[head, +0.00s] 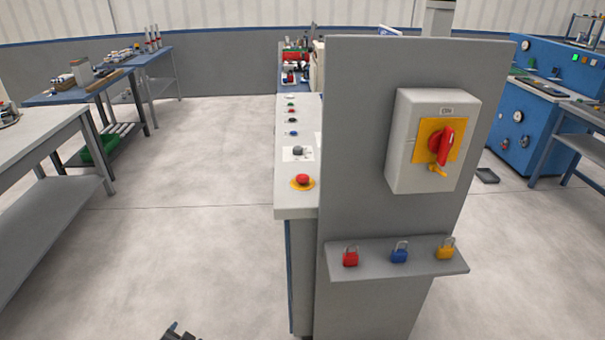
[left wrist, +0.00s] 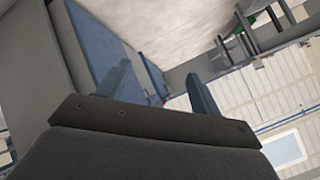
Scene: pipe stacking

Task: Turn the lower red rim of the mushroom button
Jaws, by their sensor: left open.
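The red mushroom button (head: 302,181) sits on a yellow disc on the light top of the control desk (head: 296,206), near its front end. Its lower rim is too small to make out separately. My left gripper (head: 182,333) shows only as a dark tip at the bottom edge of the head view, well below and to the left of the button. In the left wrist view the left gripper (left wrist: 160,88) has its two fingers apart with nothing between them. The button is not visible in that view. My right gripper is not in view.
A grey upright panel (head: 350,130) stands right of the button, with a red rotary switch (head: 440,146) on a box. A shelf (head: 375,273) below holds red, blue and yellow padlocks. Other knobs line the desk behind the button. Open floor (head: 170,220) lies to the left.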

